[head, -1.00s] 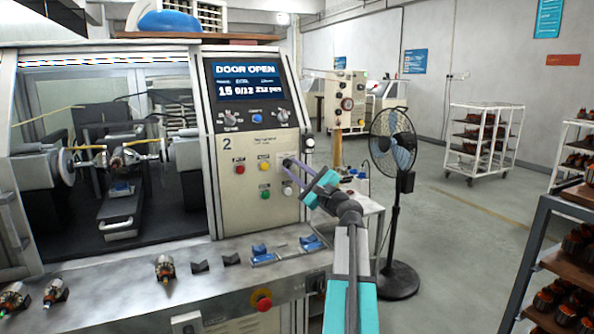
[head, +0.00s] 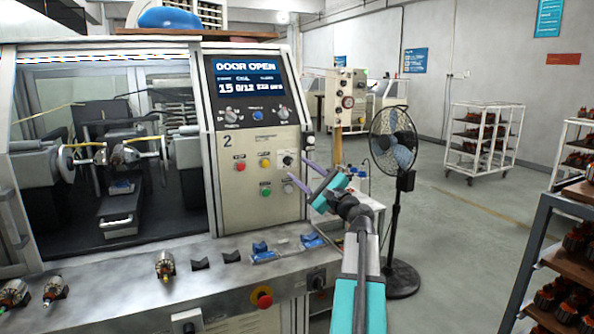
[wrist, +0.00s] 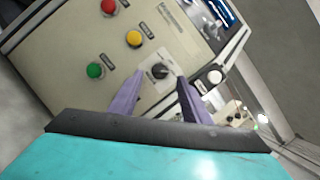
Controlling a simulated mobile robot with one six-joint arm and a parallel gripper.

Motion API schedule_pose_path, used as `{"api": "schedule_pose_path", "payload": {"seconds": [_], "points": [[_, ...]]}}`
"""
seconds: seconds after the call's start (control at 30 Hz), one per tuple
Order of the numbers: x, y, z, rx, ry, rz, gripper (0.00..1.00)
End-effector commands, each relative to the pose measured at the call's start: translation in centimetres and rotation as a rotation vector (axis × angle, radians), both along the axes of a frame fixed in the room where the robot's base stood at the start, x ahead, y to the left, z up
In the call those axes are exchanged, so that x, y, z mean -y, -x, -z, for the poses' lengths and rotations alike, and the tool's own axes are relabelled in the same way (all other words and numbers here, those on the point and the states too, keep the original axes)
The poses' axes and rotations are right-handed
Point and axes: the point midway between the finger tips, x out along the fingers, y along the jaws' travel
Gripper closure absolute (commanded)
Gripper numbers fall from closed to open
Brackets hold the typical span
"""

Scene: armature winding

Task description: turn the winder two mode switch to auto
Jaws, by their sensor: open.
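The panel of winder 2 (head: 262,205) faces me, with a big "2" on it. A small black rotary switch on a pale plate (head: 287,160) sits to the right of the yellow button. I take it for the mode switch, but its label is too small to read. My gripper (head: 298,172) is open and empty, just right of and below this switch in the head view. In the wrist view the switch (wrist: 160,71) shows between and beyond the two purple fingertips (wrist: 159,83), apart from them. Which way its knob points cannot be told.
Red (head: 240,166), yellow (head: 265,162) and green (head: 266,189) buttons sit close left of the switch. Two other knobs (head: 231,115) (head: 283,113) are below the "DOOR OPEN" screen (head: 246,80). A red emergency stop (head: 262,298) is on the bench front. A fan (head: 393,145) stands right.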

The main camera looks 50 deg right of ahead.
Motion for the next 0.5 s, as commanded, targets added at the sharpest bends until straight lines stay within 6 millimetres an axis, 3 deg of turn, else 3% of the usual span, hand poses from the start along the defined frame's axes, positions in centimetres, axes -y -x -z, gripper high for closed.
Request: {"api": "schedule_pose_path", "payload": {"seconds": [0.5], "points": [[-1.0,7.9,2.3,0.0,0.0,0.0,0.57]]}}
